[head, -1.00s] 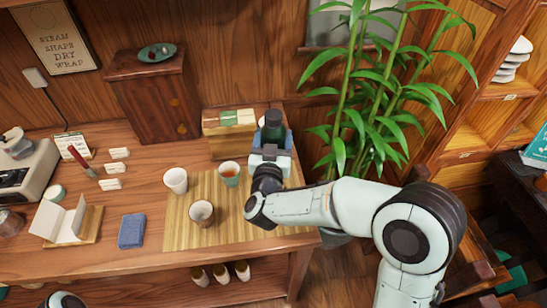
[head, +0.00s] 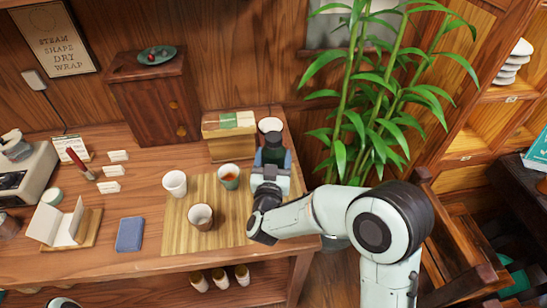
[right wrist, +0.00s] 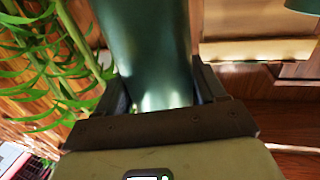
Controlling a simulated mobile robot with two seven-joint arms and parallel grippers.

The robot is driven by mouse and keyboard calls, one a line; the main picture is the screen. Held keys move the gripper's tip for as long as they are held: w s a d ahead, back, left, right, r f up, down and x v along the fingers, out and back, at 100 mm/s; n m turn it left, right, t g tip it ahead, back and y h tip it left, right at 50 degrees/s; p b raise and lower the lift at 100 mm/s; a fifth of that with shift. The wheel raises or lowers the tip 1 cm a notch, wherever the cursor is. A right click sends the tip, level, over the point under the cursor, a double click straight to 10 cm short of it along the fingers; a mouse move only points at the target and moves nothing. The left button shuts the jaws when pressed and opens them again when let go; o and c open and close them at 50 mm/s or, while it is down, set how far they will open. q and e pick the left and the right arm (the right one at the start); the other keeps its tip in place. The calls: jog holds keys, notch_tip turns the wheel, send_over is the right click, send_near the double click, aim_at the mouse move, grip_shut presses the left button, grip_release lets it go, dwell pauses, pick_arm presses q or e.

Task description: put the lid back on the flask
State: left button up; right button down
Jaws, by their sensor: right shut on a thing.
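My right gripper (head: 272,168) is at the right end of the table, shut on the dark green flask (head: 271,152). In the right wrist view the flask (right wrist: 148,50) is a smooth, shiny green cylinder between the two fingers (right wrist: 155,95); its top is cut off by the frame edge. A round white thing (head: 270,124) stands just behind the flask in the head view. I cannot tell whether it is the lid or a cup, and I make out no other lid. My left gripper is out of view.
A bamboo mat (head: 226,231) holds a white cup (head: 175,183), a brown cup (head: 201,217) and a tea-filled cup (head: 229,177). A wooden box (head: 229,134) stands behind the mat. A leafy plant (head: 350,140) is close right of the gripper. A blue block (head: 130,234) lies left.

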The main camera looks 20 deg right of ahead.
jog(key=shift+f, duration=0.15)
jog(key=shift+c, duration=0.5)
grip_release()
jog(key=shift+s+a+r, duration=0.1)
jog(key=shift+r, duration=0.15)
jog(key=b+v, duration=0.1)
jog(key=v, duration=1)
jog(key=shift+s+a, duration=0.2)
jog(key=shift+s, duration=0.15)
